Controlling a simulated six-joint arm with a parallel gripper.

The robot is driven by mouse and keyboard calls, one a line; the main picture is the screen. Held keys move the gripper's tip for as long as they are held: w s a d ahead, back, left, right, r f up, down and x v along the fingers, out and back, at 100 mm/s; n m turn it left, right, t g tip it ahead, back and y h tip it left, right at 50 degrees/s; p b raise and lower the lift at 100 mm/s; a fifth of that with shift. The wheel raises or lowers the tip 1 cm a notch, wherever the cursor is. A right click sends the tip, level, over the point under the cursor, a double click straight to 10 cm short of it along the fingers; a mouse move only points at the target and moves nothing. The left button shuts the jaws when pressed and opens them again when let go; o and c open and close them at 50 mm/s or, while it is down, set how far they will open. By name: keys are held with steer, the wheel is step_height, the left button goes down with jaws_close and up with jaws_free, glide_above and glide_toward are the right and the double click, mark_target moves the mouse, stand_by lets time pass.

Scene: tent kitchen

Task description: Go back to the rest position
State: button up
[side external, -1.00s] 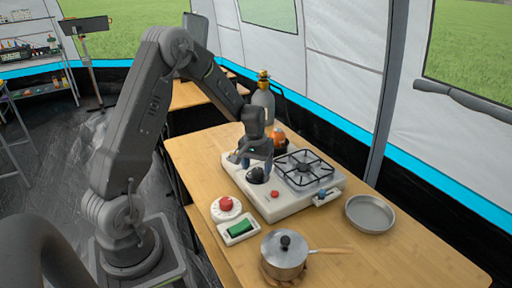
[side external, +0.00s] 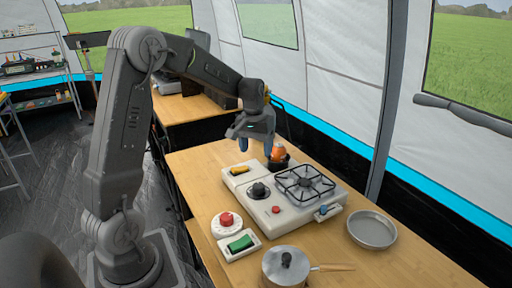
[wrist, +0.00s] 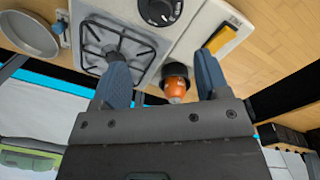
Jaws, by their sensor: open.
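My gripper (side external: 256,147) is raised above the back left part of the white camping stove (side external: 290,212), open and empty. In the wrist view its two blue fingers stand apart (wrist: 160,62), with nothing held between them. The stove carries a black burner grate (side external: 304,183), a black knob (side external: 258,191), a red button (side external: 276,210) and a yellow-orange piece (side external: 239,170). The fingers do not touch the stove.
An orange item in a black holder (side external: 278,155) stands close behind the gripper. A red-knobbed timer (side external: 227,222), a green-screened device (side external: 241,244), a lidded pot (side external: 286,267) and an empty pan (side external: 371,230) stand on the wooden table.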

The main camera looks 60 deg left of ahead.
steer(key=s+d+r+m+t, duration=0.2)
steer(key=s+d+r+m, duration=0.1)
steer(key=s+d, duration=0.6)
steer(key=s+d+r+m+t, duration=0.3)
steer(key=s+d+r, duration=0.3)
steer(key=s+d, duration=0.4)
steer(key=shift+s+d+r+m, duration=0.25)
steer(key=shift+d+m, duration=0.35)
steer(key=shift+c, duration=0.4)
